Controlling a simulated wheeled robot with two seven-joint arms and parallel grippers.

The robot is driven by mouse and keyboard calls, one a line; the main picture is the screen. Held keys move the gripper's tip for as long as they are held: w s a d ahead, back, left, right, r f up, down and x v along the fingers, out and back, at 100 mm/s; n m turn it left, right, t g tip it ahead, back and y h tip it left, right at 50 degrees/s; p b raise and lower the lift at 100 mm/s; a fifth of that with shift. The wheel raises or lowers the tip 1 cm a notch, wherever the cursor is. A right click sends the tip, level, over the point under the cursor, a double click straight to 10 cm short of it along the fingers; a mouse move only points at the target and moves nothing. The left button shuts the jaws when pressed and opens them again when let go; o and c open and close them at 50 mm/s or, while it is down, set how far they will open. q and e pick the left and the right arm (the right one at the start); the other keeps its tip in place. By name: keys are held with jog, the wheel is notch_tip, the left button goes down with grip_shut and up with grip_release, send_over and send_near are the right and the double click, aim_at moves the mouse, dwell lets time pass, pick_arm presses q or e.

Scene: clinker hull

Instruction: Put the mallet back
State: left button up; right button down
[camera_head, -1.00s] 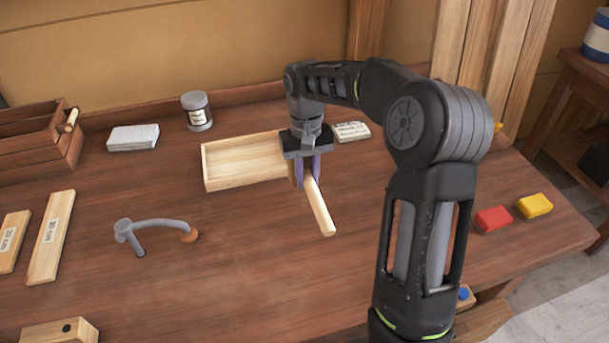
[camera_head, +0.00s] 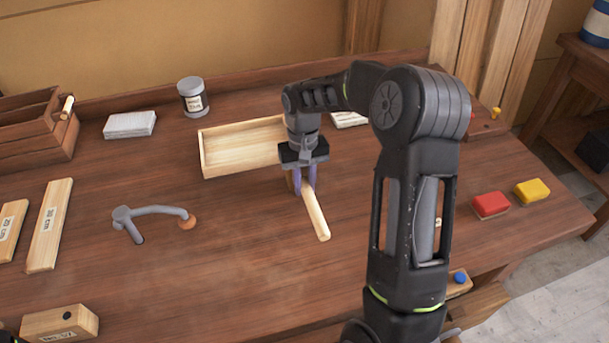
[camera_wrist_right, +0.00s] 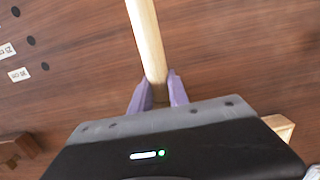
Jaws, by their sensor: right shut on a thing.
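The mallet's pale wooden handle (camera_head: 315,212) sticks out toward me from my right gripper (camera_head: 305,187), which is shut on it. The handle also shows in the right wrist view (camera_wrist_right: 147,40), running up from between the purple fingers (camera_wrist_right: 157,92). The mallet's head is hidden behind the gripper. The handle lies slanted low over the bench, just right of and nearer than a shallow pale wooden tray (camera_head: 203,160). I cannot tell whether it touches the bench. My left gripper is not in view.
A grey bent hook-like tool (camera_head: 155,210) is on the bench to the left. A jar (camera_head: 193,97), a pale stack (camera_head: 130,124) and a wooden crate (camera_head: 40,135) stand behind. Red (camera_head: 490,205) and yellow (camera_head: 532,190) blocks are right. Bare bench lies in front of the handle.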

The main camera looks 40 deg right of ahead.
jog(key=shift+f+b, duration=0.4)
jog(key=shift+f, duration=0.25)
dwell(0.3)
jog(key=c, duration=1.2)
grip_release()
jog(key=shift+r+p, duration=0.4)
jog(key=shift+r, duration=3.7)
jog(key=shift+f, duration=0.1)
